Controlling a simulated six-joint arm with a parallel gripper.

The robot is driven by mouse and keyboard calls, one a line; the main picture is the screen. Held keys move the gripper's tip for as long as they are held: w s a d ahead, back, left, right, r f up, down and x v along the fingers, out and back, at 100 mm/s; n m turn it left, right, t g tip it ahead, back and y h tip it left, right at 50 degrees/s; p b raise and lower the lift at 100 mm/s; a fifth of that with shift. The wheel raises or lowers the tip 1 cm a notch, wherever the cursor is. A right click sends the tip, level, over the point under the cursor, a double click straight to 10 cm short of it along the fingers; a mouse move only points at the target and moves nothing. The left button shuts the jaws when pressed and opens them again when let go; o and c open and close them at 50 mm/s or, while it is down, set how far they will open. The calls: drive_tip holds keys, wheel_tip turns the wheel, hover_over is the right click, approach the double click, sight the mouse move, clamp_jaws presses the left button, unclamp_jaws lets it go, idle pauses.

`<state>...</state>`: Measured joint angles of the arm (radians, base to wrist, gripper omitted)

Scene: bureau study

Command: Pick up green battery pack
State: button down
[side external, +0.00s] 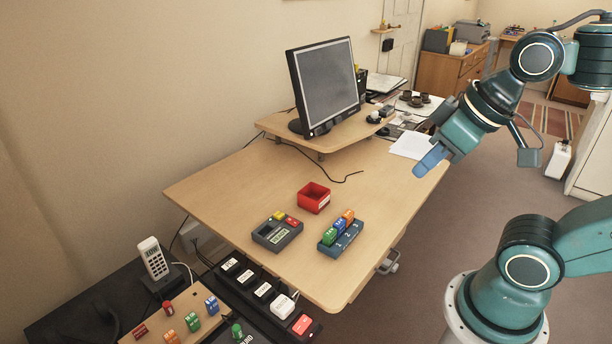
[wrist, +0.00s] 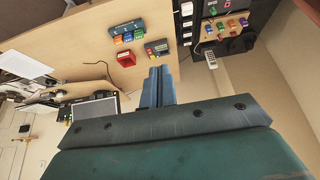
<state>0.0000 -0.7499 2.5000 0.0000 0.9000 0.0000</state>
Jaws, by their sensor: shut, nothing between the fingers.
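A green battery pack (side external: 330,237) sits in a blue-grey holder (side external: 327,250) on the desk, beside a blue pack (side external: 339,227) and an orange pack (side external: 348,216). The wrist view also shows this green pack (wrist: 139,36) near the top. Other green blocks stand at lower left: one on a wooden board (side external: 193,322) and one beside it (side external: 237,331). My gripper (side external: 420,170) is raised in the air to the right of the holder, well apart from every pack. Its blue fingers (wrist: 157,72) are together and empty.
A red open box (side external: 313,198) and a grey device with coloured blocks (side external: 277,232) are near the holder. A monitor (side external: 328,84) stands on a raised shelf behind. A black unit with labelled slots (side external: 247,277) lies below the desk's left edge. The desk's middle is mostly clear.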

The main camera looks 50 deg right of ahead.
drive_tip(key=c, duration=1.2)
unclamp_jaws()
drive_tip(key=shift+o, duration=0.2)
drive_tip(key=shift+w, duration=0.1)
